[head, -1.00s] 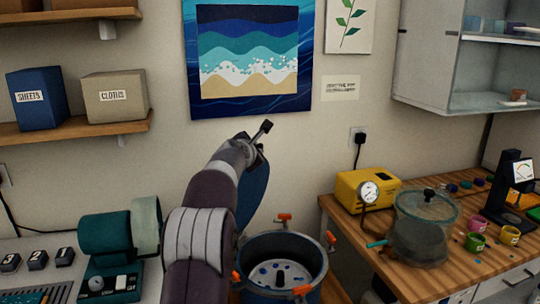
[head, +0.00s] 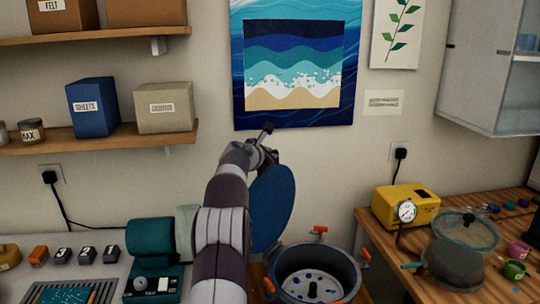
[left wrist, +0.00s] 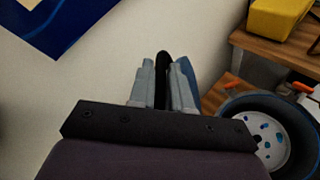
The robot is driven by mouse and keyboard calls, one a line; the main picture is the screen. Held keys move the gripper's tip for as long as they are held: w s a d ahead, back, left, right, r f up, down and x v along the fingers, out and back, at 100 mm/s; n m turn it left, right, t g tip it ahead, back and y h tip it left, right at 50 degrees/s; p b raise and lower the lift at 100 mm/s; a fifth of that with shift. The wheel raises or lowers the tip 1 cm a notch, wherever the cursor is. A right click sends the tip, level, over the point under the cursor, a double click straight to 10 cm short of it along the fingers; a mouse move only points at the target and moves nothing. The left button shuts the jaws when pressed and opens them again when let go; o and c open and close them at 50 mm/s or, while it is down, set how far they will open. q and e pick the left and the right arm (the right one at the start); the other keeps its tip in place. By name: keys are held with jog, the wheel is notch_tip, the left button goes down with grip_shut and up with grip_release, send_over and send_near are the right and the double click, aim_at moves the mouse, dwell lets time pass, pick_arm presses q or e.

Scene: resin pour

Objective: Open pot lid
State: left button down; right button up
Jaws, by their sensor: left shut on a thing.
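The pot (head: 322,272) stands open at the lower middle of the head view, with orange clamps on its rim. Its blue round lid (head: 275,208) stands nearly upright at the pot's back left. My left gripper (head: 262,152) is high behind the pot and shut on the lid's dark handle (head: 265,132). In the left wrist view the two grey fingers (left wrist: 162,82) close on the black handle (left wrist: 162,60), with a blue strip of the lid (left wrist: 187,78) beside them. The pot also shows there at right (left wrist: 245,108). My arm hides part of the lid. My right gripper is out of view.
A yellow pump (head: 405,208) with a gauge and a clear-walled chamber (head: 462,245) stand on the wooden bench at right. A teal machine (head: 152,245) is left of my arm. A wall picture (head: 292,65) hangs close above the gripper.

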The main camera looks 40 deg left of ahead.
pick_arm(q)
jog(key=c, duration=1.1)
grip_release()
jog(key=shift+f, duration=0.1)
jog(key=shift+c, duration=0.2)
jog(key=shift+s, duration=0.2)
jog(key=b+v, duration=0.4)
jog(key=v, duration=0.8)
jog(key=shift+s+b, duration=0.15)
jog(key=shift+b, duration=0.2)
jog(key=shift+d, duration=0.1)
